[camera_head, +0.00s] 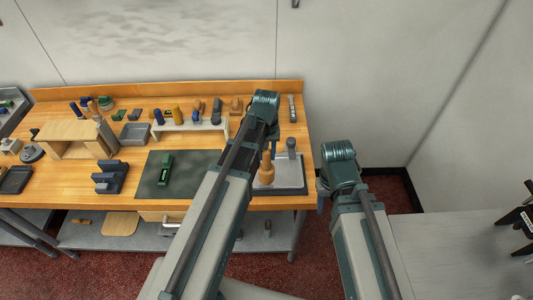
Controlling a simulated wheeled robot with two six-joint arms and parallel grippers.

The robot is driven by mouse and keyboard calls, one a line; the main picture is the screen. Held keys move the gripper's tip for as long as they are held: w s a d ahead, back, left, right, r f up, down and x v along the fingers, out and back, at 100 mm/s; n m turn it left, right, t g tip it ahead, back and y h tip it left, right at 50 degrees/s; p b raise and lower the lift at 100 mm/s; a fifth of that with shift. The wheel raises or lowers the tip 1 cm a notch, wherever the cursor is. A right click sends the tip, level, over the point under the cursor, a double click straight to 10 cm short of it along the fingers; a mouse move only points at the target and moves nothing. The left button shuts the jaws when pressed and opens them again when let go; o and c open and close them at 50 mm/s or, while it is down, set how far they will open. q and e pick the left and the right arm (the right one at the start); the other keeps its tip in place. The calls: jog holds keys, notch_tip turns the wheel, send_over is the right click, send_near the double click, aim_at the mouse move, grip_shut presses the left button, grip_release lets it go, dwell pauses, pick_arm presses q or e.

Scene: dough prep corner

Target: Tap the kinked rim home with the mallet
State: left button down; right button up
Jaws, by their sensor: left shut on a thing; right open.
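My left gripper (268,138) points down over the right part of the wooden workbench, its fingers mostly hidden by my own arm. It is shut on a wooden, turned piece (267,168) that looks like the mallet. This piece hangs or stands upright over a pale grey tray (297,180) with a dark edge; I cannot tell whether it touches. A dark grey cylinder (291,147) stands at the tray's back. No kinked rim can be made out at this size. My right gripper (322,192) is open and empty off the bench's right end.
A dark mat (205,161) with a green tool (165,170) lies left of my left arm. A dark stepped block (110,177), a wooden stand (66,137) and a white rack (188,127) stand further left and back. A pale table (450,245) is at the right.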

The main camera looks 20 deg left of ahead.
aim_at(266, 164)
pick_arm(q)
jog(key=shift+r, duration=0.1)
notch_tip(266, 164, up, 4)
jog(key=p, duration=0.4)
jog(key=shift+f, duration=0.25)
notch_tip(266, 164, down, 9)
jog(key=b, duration=1)
jog(key=shift+f, duration=0.2)
notch_tip(266, 164, up, 5)
jog(key=p, duration=0.5)
